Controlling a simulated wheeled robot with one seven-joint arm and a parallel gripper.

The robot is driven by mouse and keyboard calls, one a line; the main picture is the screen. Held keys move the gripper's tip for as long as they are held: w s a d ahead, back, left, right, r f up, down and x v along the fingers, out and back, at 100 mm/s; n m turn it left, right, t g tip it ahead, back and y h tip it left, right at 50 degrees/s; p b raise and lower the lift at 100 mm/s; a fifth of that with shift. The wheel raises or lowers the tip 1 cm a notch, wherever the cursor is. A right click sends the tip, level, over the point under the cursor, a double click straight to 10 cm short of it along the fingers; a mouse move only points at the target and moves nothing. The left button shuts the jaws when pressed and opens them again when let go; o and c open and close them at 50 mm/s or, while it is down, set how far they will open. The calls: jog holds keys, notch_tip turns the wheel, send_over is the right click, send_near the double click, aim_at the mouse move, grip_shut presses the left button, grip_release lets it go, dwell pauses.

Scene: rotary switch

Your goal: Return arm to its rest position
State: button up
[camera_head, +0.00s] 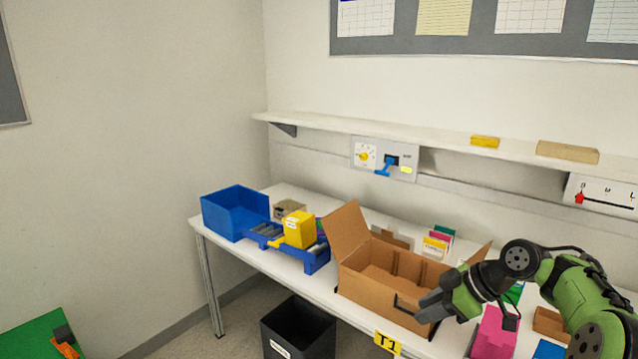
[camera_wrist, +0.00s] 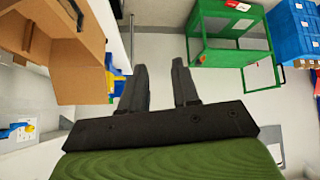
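My green and black arm comes in from the right in the head view. My gripper (camera_head: 421,306) is near the front right part of the open cardboard box (camera_head: 387,281), over the table's front side. In the wrist view the two dark fingers of my gripper (camera_wrist: 159,82) stand apart with nothing between them, and floor shows through the gap. A rotary switch panel (camera_head: 365,155) with a yellow knob and a blue lever is on the wall under the shelf, well away from my gripper.
A blue bin (camera_head: 234,212) and a yellow box (camera_head: 299,229) on a blue roller stand are on the table's left. A pink box (camera_head: 494,335) lies below my arm. A black bin (camera_head: 298,330) stands on the floor. A green cart (camera_wrist: 226,35) shows in the wrist view.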

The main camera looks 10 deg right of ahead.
jog(key=s+a+r+m+g+h+p, duration=0.1)
jog(key=s+a+r+m+g+h, duration=0.2)
jog(key=a, duration=0.9)
jog(key=s+a+r+m+t+h+p, duration=0.1)
jog(key=s+a+r+m, duration=0.1)
jog(key=s+a+r, duration=0.3)
jog(key=s+a+m+t+h+p, duration=0.1)
jog(key=s+a+m+p, duration=0.15)
jog(key=s, duration=0.45)
jog(key=s+f+m+t, duration=0.1)
jog(key=s+m, duration=0.2)
jog(key=s, duration=0.6)
jog(key=shift+s+d+f+h, duration=0.2)
jog(key=shift+s+d+h, duration=0.1)
jog(key=shift+d+h, duration=0.1)
